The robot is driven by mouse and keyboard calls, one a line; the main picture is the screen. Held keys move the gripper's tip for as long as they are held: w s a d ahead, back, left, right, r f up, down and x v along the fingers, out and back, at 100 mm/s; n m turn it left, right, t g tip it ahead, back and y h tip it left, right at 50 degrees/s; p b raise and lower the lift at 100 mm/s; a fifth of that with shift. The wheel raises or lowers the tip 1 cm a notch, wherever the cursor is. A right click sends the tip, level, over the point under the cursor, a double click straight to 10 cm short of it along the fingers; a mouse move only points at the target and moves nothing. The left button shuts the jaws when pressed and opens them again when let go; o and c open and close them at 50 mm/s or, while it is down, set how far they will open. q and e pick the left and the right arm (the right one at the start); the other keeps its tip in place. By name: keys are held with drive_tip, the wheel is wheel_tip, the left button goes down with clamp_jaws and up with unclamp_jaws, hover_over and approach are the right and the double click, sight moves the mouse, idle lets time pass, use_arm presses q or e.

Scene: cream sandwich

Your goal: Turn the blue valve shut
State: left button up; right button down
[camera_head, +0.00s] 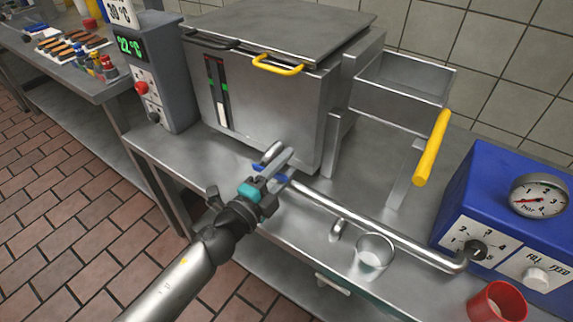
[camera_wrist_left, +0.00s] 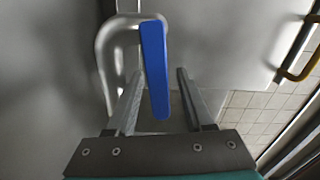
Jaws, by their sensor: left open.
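The blue valve handle (camera_head: 272,173) is on the pipe at the lower front of the steel tank, partly hidden behind my left gripper (camera_head: 277,164) in the head view. In the left wrist view the blue handle (camera_wrist_left: 155,70) is a flat bar beside a bent metal pipe (camera_wrist_left: 104,55). My left gripper (camera_wrist_left: 158,92) is open, and the lower part of the handle appears between its two fingers. No contact with either finger is clear. My right gripper is not in view.
The steel tank (camera_head: 270,100) with a yellow lid handle (camera_head: 278,66) stands behind the valve. A long pipe (camera_head: 380,235) runs right to a blue box (camera_head: 490,190) with a gauge. A glass (camera_head: 374,256) and red cup (camera_head: 497,302) stand near the front edge.

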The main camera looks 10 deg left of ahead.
use_arm(q)
drive_tip(key=shift+w+d, duration=0.1)
drive_tip(key=shift+w, duration=0.05)
clamp_jaws()
idle(0.4)
idle(1.0)
